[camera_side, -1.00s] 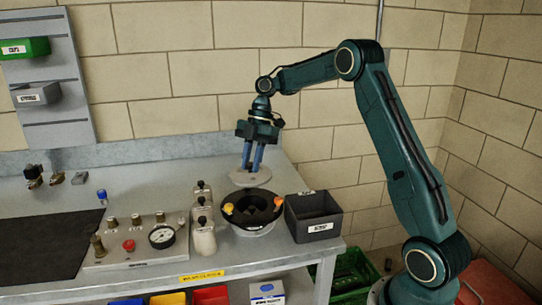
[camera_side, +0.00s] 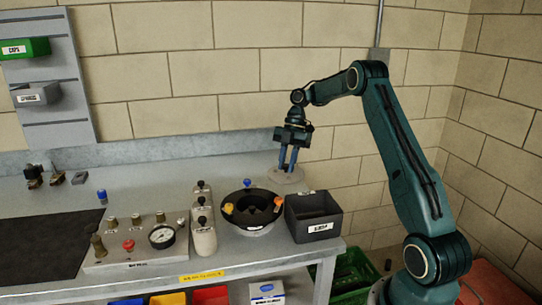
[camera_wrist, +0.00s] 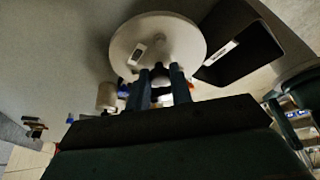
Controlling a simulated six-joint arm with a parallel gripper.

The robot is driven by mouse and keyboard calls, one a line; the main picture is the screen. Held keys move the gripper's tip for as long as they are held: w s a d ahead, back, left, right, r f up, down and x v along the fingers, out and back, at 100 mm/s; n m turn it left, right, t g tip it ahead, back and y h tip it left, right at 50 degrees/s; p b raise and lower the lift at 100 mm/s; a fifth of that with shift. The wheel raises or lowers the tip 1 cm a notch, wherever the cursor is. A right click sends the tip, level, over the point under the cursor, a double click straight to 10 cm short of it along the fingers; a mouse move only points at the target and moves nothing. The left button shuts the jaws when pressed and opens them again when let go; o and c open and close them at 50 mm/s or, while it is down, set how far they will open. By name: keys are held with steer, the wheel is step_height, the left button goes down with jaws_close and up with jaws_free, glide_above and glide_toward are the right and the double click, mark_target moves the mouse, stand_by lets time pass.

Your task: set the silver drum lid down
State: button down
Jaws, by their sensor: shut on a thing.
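The silver drum lid (camera_side: 285,176) is a pale round disc, seen in the side view behind the dark bin near the right end of the bench. It looks roughly level. My gripper (camera_side: 287,167) points down above it, its blue fingers shut on the lid's centre. In the wrist view the lid (camera_wrist: 178,28) fills the top middle, with a small label and a central knob at the fingertips (camera_wrist: 160,76). I cannot tell whether the lid touches the bench. The open drum (camera_side: 240,221) has a black rim with orange, yellow and blue knobs and stands front left of the lid.
A dark labelled bin (camera_side: 315,229) stands right in front of the lid. White bottles (camera_side: 203,238) stand left of the drum, beside a gauge panel (camera_side: 135,257). The bench (camera_side: 225,172) behind the drum is clear. A wall is close behind.

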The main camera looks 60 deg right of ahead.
mark_target(295, 170)
steer(key=d, duration=0.1)
steer(key=s+d+f, duration=0.1)
steer(key=d, duration=0.1)
steer(key=shift+s+d+f, duration=0.25)
steer(key=shift+s, duration=0.1)
steer(key=shift+f, duration=0.1)
steer(key=shift+f, duration=3.9)
steer(key=shift+f, duration=0.15)
steer(key=c, duration=1.3)
jaws_free()
steer(key=shift+o, duration=0.2)
steer(key=v, duration=0.7)
steer(key=shift+r, duration=0.3)
